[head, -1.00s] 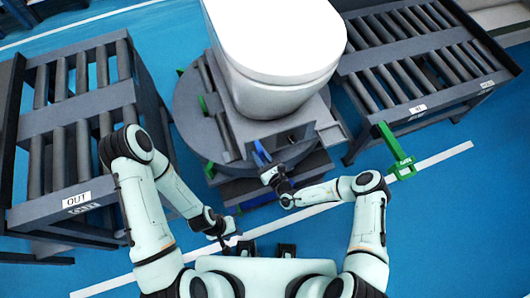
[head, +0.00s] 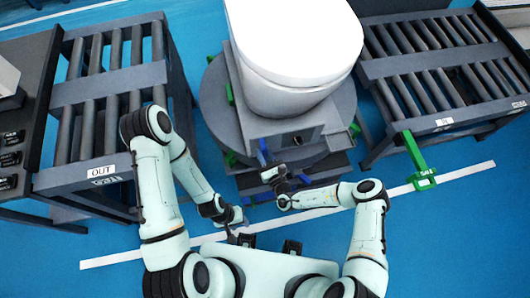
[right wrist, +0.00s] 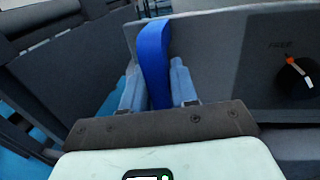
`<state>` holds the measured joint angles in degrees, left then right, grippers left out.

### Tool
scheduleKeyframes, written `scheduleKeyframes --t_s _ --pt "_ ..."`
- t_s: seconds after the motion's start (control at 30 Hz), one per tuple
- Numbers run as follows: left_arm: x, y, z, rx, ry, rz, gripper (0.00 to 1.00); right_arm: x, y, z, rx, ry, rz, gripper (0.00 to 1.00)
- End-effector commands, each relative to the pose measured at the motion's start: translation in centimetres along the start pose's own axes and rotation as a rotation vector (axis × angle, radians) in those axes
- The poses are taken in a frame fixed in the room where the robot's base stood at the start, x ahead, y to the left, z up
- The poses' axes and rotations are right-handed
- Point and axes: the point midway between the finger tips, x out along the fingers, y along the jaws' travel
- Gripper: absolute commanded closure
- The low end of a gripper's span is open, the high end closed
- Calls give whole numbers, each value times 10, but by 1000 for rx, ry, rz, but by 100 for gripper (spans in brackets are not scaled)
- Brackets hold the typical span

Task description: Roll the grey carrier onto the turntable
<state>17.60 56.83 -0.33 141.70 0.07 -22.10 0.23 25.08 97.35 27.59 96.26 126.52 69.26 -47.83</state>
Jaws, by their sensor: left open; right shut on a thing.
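The grey carrier (head: 278,128) bears a large white toilet (head: 290,75) and sits over the round grey turntable (head: 216,112), whose rim shows at both sides. The carrier hides much of the disc. A blue handle (head: 263,152) stands up at the carrier's near side. My right gripper (head: 270,173) is shut on this handle; in the right wrist view the blue handle (right wrist: 153,50) rises between the two fingers (right wrist: 157,92). My left gripper (head: 238,220) is open and empty, low in front of the turntable, apart from the carrier.
A roller conveyor marked OUT (head: 112,90) stands at left. Another roller conveyor (head: 440,70) stands at right, with a green lever (head: 420,170) at its near corner. A dial (right wrist: 297,78) beside the word FREE shows in the right wrist view. Blue floor lies open in front.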

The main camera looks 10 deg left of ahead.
Motion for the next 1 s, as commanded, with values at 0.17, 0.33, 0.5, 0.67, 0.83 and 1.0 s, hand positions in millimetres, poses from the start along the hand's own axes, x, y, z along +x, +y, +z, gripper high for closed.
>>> scheduleKeyframes --t_s 0.17,0.33,0.5,0.67,0.83,1.0 --pt "0 0 0 0 0 0 57 -1 2 -1 2 3 4 62" --pt "0 0 0 0 0 0 57 -1 1 -1 1 2 2 54" --pt "0 0 0 0 0 0 57 -1 0 0 1 1 1 54" --pt "2 -1 1 0 -1 0 57 -16 0 -1 2 2 1 54" --pt "5 -2 2 -1 -3 -1 57 -52 0 -2 3 5 1 54" --pt "9 -4 4 -2 -6 -2 57 -91 0 -2 3 4 1 54"
